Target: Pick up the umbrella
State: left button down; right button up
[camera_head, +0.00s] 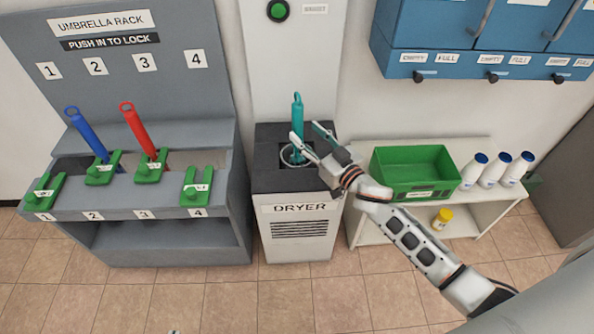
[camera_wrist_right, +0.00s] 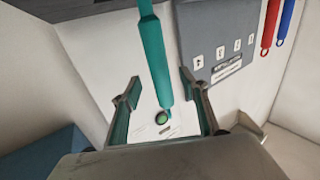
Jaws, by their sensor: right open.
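A teal umbrella (camera_head: 297,125) stands upright in the round opening of the dryer (camera_head: 293,222), its handle up. It also shows in the right wrist view (camera_wrist_right: 154,62), running down between the two fingers as seen there. My right gripper (camera_head: 305,130) is open above the dryer, its fingertips close to the umbrella. The fingers also show in the right wrist view (camera_wrist_right: 160,90), spread apart with gaps to the teal shaft. I cannot tell whether the umbrella is fully between them in depth. My left gripper is not in view.
The grey umbrella rack (camera_head: 160,228) at left holds a blue umbrella (camera_head: 86,132) and a red umbrella (camera_head: 137,130). A green bin (camera_head: 415,190) and several white bottles stand on a white shelf at right. Blue cabinets (camera_head: 480,65) hang above.

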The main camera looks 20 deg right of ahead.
aim_at(301, 129)
jog(key=x, duration=0.1)
jog(key=b+x, duration=0.1)
jog(key=x, duration=0.2)
jog(key=shift+w+a+f, duration=0.1)
jog(key=shift+w+f, duration=0.2)
jog(key=shift+f, duration=0.1)
jog(key=shift+w+a+r, duration=0.1)
jog(key=shift+w+r, duration=0.05)
jog(key=shift+w, duration=0.2)
jog(key=shift+r, duration=0.1)
grip_shut()
